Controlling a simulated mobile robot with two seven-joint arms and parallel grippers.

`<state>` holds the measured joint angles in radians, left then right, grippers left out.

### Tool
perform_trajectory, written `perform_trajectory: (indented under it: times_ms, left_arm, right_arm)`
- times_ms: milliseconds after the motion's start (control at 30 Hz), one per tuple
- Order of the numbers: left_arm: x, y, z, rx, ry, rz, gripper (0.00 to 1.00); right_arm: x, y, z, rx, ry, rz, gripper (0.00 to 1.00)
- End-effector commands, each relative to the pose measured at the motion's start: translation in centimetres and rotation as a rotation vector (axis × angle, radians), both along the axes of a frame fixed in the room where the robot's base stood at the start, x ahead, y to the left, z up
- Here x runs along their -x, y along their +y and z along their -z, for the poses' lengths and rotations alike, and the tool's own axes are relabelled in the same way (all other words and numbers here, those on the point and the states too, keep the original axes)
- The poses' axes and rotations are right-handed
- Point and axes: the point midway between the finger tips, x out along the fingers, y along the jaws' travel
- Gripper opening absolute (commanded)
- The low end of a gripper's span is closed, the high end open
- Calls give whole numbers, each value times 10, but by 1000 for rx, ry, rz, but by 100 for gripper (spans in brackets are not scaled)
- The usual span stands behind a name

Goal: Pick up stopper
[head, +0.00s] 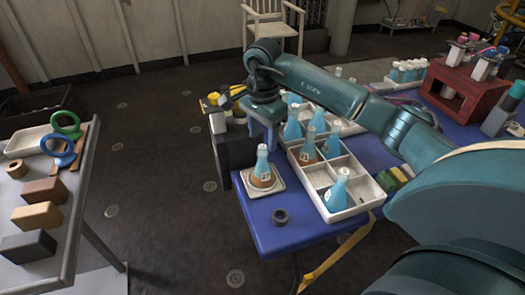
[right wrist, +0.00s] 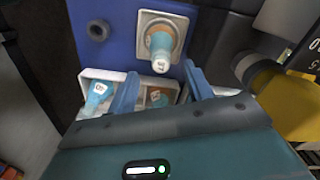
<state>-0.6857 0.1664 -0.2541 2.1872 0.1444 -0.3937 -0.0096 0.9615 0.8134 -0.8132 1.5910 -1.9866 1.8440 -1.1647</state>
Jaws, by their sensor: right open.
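A blue conical bottle with a brown lower part (head: 262,172) stands upright on a small white square tray (head: 279,182) at the blue table's left end. Its pale top could be a stopper (head: 262,149); in the right wrist view this top (right wrist: 158,65) points toward the camera. A dark ring (head: 280,216) lies near the table's front edge and shows in the right wrist view (right wrist: 98,30). My right gripper (head: 262,130) is open, above and behind the bottle in the head view. In the right wrist view its fingers (right wrist: 160,88) are apart, with nothing gripped. My left gripper is out of view.
A white divided crate (head: 350,211) holds several blue bottles beside the tray. A red stand (head: 451,95) is at the back right. A grey table (head: 75,228) with blocks and rings is at left, with open floor between. A yellow-and-black object (right wrist: 285,95) is near my right gripper.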

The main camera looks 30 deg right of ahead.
Motion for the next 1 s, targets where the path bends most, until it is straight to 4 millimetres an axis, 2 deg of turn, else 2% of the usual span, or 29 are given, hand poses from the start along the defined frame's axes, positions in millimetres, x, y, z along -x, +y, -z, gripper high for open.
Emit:
perform_trajectory:
  times_ms: [100, 200, 467, 1000]
  left_arm:
    - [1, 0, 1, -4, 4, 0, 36]
    - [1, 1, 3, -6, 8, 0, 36]
    - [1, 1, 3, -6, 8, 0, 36]
    - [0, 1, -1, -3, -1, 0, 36]
  right_arm:
    - [-1, 0, 19, -2, 3, -1, 51]
    - [-1, 0, 26, -2, 2, -1, 51]
    - [-1, 0, 28, -1, 0, -1, 51]
    - [-1, 0, 28, -1, 0, -1, 7]
